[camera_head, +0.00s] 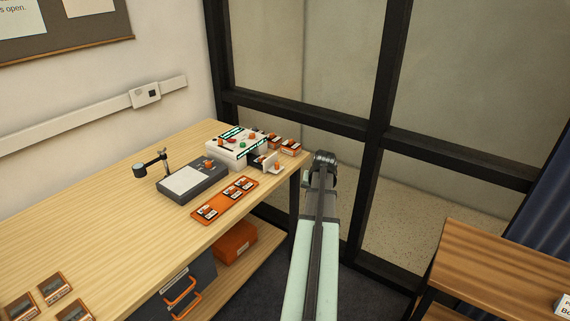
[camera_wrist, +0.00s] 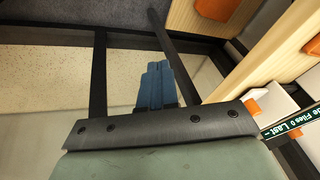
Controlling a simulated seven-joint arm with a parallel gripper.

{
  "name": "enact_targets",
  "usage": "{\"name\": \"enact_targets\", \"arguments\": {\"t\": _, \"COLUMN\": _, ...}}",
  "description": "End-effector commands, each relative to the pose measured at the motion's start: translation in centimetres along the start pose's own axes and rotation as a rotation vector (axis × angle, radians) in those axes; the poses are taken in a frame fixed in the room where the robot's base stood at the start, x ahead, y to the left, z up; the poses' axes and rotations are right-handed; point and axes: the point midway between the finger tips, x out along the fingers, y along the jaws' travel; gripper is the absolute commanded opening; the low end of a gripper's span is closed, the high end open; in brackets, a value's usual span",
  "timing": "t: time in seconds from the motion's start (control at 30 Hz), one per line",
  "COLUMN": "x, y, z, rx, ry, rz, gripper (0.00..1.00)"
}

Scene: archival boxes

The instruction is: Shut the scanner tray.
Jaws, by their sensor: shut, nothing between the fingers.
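The white scanner (camera_head: 237,148) stands at the far right end of the wooden desk, with coloured knobs on top and a dark green label strip. Its tray (camera_head: 274,168) sticks out at the front right, with an orange knob on it. In the wrist view, a white panel with an orange knob (camera_wrist: 268,102) shows at the right edge, beside the label strip. My gripper (camera_head: 324,158) is to the right of the tray, beyond the desk edge and apart from it. Its blue fingers (camera_wrist: 157,68) are together and empty. In the head view the fingertips are hard to make out.
Behind my gripper is a black-framed glass wall (camera_head: 381,90). On the desk are a grey device with a lamp arm (camera_head: 193,180), an orange card tray (camera_head: 225,200) and orange boxes (camera_head: 290,148). A wooden table (camera_head: 500,270) stands at right. Floor space lies between.

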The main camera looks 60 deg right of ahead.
Motion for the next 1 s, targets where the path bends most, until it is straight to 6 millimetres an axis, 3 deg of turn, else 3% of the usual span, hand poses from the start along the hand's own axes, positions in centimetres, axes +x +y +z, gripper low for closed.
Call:
{"name": "enact_targets", "arguments": {"t": 0.03, "x": -1.6, "y": 0.5, "z": -2.2, "rx": 0.011, "ry": 0.028, "rz": -0.012, "gripper": 0.00}}
{"name": "enact_targets", "arguments": {"t": 0.2, "x": -6.0, "y": -0.1, "z": -7.3, "rx": 0.012, "ry": 0.095, "rz": -0.072, "gripper": 0.00}}
{"name": "enact_targets", "arguments": {"t": 0.33, "x": -8.5, "y": -2.3, "z": -11.2, "rx": -0.010, "ry": 0.125, "rz": -0.149, "gripper": 0.00}}
{"name": "enact_targets", "arguments": {"t": 0.4, "x": -8.1, "y": -3.4, "z": -12.3, "rx": -0.023, "ry": 0.116, "rz": -0.209, "gripper": 0.00}}
{"name": "enact_targets", "arguments": {"t": 0.57, "x": -8.5, "y": -5.2, "z": -12.2, "rx": -0.066, "ry": 0.109, "rz": -0.302, "gripper": 0.00}}
{"name": "enact_targets", "arguments": {"t": 0.73, "x": -8.1, "y": -5.5, "z": -12.0, "rx": -0.112, "ry": 0.108, "rz": -0.305, "gripper": 0.00}}
{"name": "enact_targets", "arguments": {"t": 1.0, "x": -4.7, "y": -6.5, "z": -12.4, "rx": -0.113, "ry": 0.107, "rz": -0.304, "gripper": 0.00}}
